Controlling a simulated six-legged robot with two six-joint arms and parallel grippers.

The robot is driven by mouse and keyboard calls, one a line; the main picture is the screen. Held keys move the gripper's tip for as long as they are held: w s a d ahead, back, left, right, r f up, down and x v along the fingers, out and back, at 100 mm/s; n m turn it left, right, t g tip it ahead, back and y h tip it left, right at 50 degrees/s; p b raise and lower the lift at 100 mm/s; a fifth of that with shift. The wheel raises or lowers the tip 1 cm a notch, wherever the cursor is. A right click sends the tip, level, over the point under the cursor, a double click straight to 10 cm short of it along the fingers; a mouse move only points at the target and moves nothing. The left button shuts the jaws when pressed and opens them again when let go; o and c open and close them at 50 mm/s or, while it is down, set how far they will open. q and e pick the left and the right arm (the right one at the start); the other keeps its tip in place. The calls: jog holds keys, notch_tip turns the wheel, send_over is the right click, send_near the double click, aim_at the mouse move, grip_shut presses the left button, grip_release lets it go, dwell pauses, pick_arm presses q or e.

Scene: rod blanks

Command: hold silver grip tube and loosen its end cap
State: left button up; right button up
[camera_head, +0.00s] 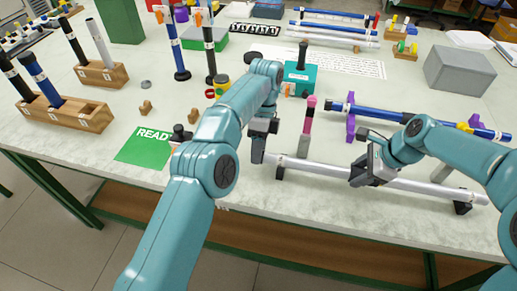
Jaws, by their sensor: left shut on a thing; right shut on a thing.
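The silver grip tube (325,169) lies roughly level along the front of the table, on low dark supports. My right gripper (366,176) is shut on the tube near its middle. My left gripper (260,150) is shut at the tube's left end, where the end cap sits. The cap is hidden by the gripper fingers, so I cannot tell how loose it is.
Dark supports (463,208) hold the tube near the front edge. A green READY mat (138,150) and wooden racks (90,118) are to the left.

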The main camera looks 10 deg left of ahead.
dwell(0.4)
pick_arm(q)
jog(key=o, duration=1.1)
jog(key=shift+r+t, duration=0.15)
jog(key=shift+t, duration=0.25)
